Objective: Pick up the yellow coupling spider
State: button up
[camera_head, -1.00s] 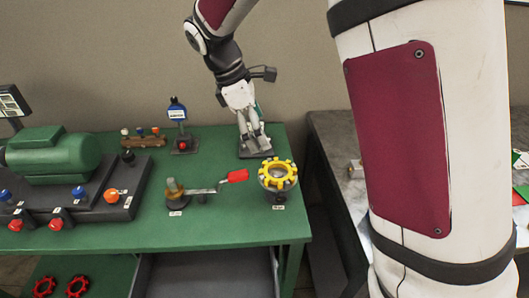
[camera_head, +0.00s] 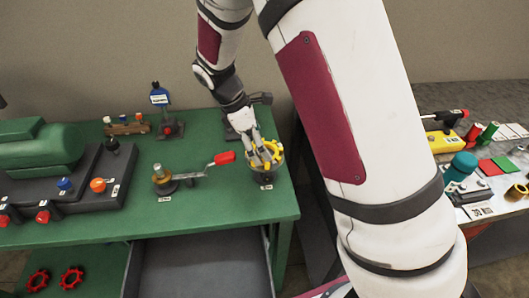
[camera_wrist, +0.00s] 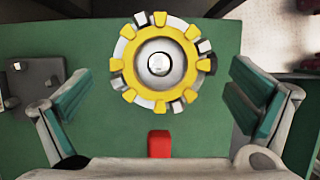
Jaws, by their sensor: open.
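The yellow coupling spider (camera_head: 274,156) is a toothed ring seated on a grey round hub on a small stand near the right end of the green table. In the wrist view the spider (camera_wrist: 190,77) lies above the middle, with a round metal knob (camera_wrist: 159,64) at its centre and metal lugs between its teeth. My gripper (camera_head: 265,161) is right at the spider in the head view, partly covering it. In the wrist view my gripper (camera_wrist: 162,100) is open, one teal-padded finger to each side, with visible gaps to the ring. It holds nothing.
A lever with a red handle (camera_head: 224,158) lies just left of the spider, and its red end (camera_wrist: 159,144) shows between the fingers. A green motor (camera_head: 40,147) stands at the left. A second table (camera_head: 440,100) with several items is at the right.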

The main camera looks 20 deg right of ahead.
jog(key=shift+x, duration=1.2)
jog(key=c, duration=1)
jog(key=shift+r, duration=0.15)
